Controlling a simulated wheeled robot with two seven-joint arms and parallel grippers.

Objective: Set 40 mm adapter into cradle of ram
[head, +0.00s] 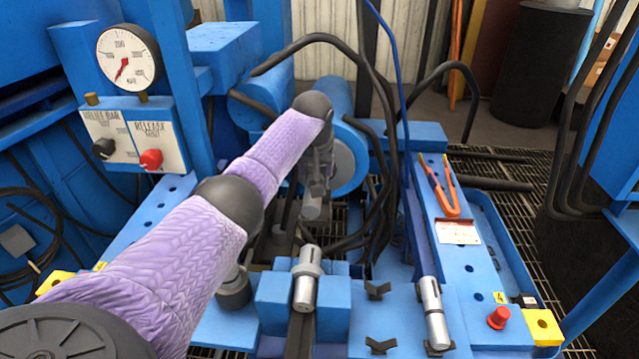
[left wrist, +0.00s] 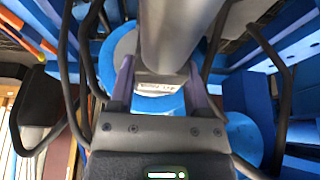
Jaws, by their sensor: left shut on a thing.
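My left gripper (head: 315,186) is shut on a grey metal cylinder (head: 311,209), which seems to be the adapter. It hangs in front of the blue ram (head: 353,168) with its pale round face. In the left wrist view, the cylinder (left wrist: 175,35) sits between the two purple fingers (left wrist: 163,90), with the ram's blue ring (left wrist: 105,58) behind it. The arm and gripper partly hide the ram. I cannot make out the ram's cradle or whether the cylinder touches it. My right gripper is not in view.
Another metal cylinder (head: 433,312) lies on the right plate near black V-rests (head: 378,290). Black hoses (head: 378,215) run beside the ram.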

